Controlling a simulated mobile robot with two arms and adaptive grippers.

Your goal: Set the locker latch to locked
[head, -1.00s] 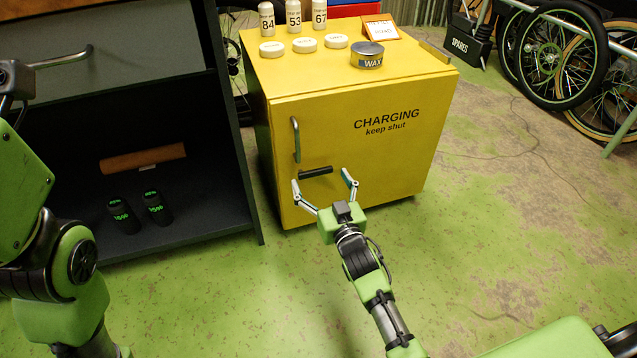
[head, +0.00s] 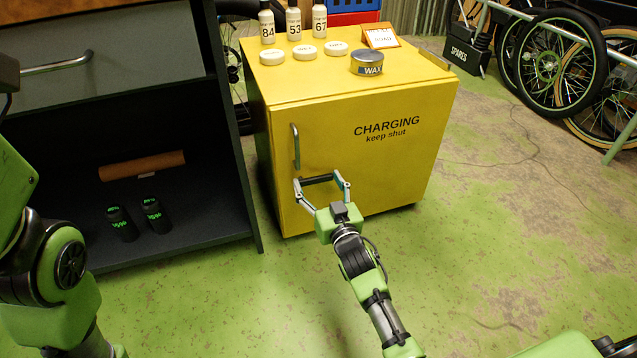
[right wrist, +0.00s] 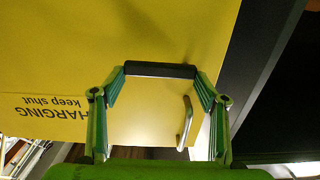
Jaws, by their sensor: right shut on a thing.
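The yellow locker (head: 385,165) stands in the middle of the head view with its door shut. Its latch (head: 319,180) is a short black bar on the door front, lying roughly level, below the grey door handle (head: 296,146). My right gripper (head: 320,181) is shut on the latch, one finger at each end of the bar. In the right wrist view the black latch (right wrist: 160,70) spans between the two fingertips, with the handle (right wrist: 185,123) nearby. My left arm shows at the left edge of the head view; its gripper is out of view.
On the locker top are several bottles, white tins, a wax tin (head: 367,62) and a small sign (head: 381,36). A dark cabinet (head: 232,150) stands close at the left. Bicycle wheels (head: 553,62) stand at the right. The green floor in front is clear.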

